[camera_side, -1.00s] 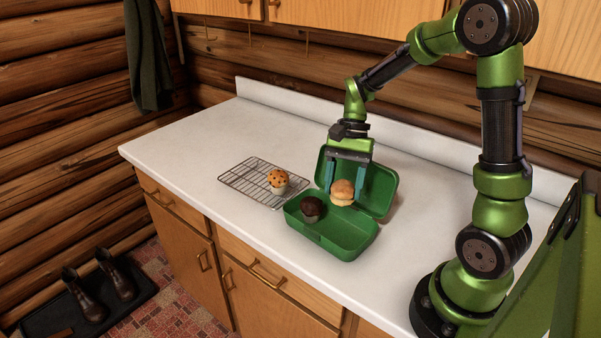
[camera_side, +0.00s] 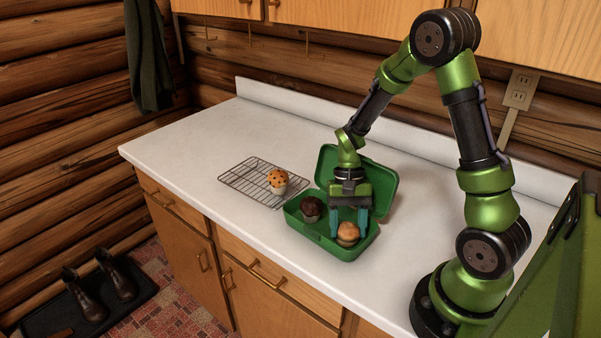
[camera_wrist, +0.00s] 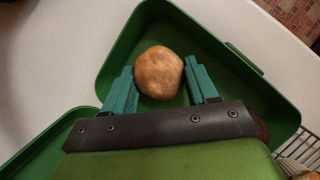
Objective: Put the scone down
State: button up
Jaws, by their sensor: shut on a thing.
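The scone (camera_side: 348,233) is round and golden brown. My gripper (camera_side: 348,228) points down and is shut on it, with a teal finger on each side. The scone is inside the right part of the open green lunch box (camera_side: 336,252), low between its walls. In the wrist view the scone (camera_wrist: 159,72) sits between the fingertips, with the green box (camera_wrist: 113,68) floor and walls around it. I cannot tell whether its underside touches the floor of the box.
A dark chocolate muffin (camera_side: 311,208) is in the left part of the box. The raised lid (camera_side: 384,188) stands behind my gripper. A wire rack (camera_side: 240,179) with a spotted muffin (camera_side: 277,181) lies to the left. The counter farther left is clear.

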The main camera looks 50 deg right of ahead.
jog(key=shift+f, duration=0.15)
jog(key=o, duration=1)
jog(key=shift+o, duration=0.2)
jog(key=v, duration=1.1)
jog(key=s+a+r+n+t+h, duration=0.1)
jog(key=s+a+r+n+t, duration=0.5)
jog(key=a+r+t, duration=0.4)
jog(key=shift+s+a+r+h, duration=0.3)
jog(key=shift+s+a+r, duration=0.2)
jog(key=shift+a+r, duration=0.8)
jog(key=shift+d+r, duration=0.15)
jog(key=shift+d, duration=0.05)
